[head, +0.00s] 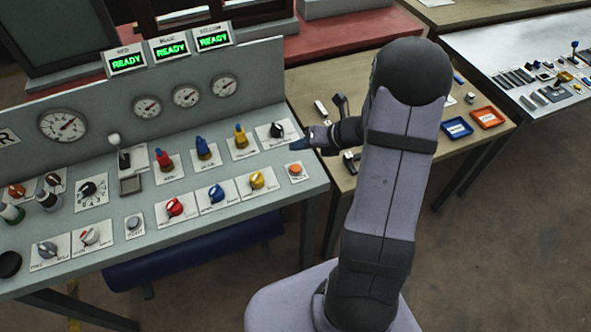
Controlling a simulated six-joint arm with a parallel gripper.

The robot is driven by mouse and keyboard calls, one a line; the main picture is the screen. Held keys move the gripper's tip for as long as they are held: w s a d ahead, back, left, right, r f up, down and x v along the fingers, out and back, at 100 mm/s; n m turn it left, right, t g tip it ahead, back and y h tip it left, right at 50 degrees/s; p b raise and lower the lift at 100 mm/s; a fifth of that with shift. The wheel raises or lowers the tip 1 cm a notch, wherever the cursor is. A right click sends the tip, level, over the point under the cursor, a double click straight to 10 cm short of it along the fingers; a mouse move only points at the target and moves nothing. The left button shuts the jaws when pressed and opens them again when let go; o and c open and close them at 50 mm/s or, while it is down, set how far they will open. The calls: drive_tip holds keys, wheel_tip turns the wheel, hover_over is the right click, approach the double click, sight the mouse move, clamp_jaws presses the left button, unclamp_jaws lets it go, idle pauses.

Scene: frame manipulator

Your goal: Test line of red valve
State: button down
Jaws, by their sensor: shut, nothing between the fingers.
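A red-topped upright control (163,160) stands on a white plate on the grey panel, left of matching blue (203,148) and yellow (240,137) ones. A red round knob (175,207) sits in front of it, left of a blue knob (216,193) and a yellow knob (257,180). The red display (126,61) on the panel's top edge reads READY in green. My gripper (297,144) is shut and empty, by the panel's right end near a black knob (277,130) and above an orange button (295,170). It touches none of the red controls.
The blue (170,48) and yellow (213,39) displays also read READY. Several gauges (63,125) line the back wall. A lever (116,142), a grey button (134,224) and other knobs fill the panel's left. A wooden table (350,80) with small parts and trays adjoins at right.

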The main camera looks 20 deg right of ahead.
sight(299, 170)
drive_tip(key=shift+f+b, duration=2.8)
drive_tip(key=shift+f, duration=0.7)
drive_tip(key=shift+f, duration=0.1)
drive_tip(key=shift+f+b, duration=0.3)
drive_tip(key=shift+f+b, duration=0.35)
drive_tip(key=shift+f, duration=0.15)
drive_tip(key=shift+r, duration=0.1)
drive_tip(key=shift+r+p, duration=0.8)
drive_tip(key=shift+p, duration=0.1)
wheel_tip(299, 170, up, 5)
drive_tip(key=p, duration=0.4)
drive_tip(key=shift+p, duration=0.4)
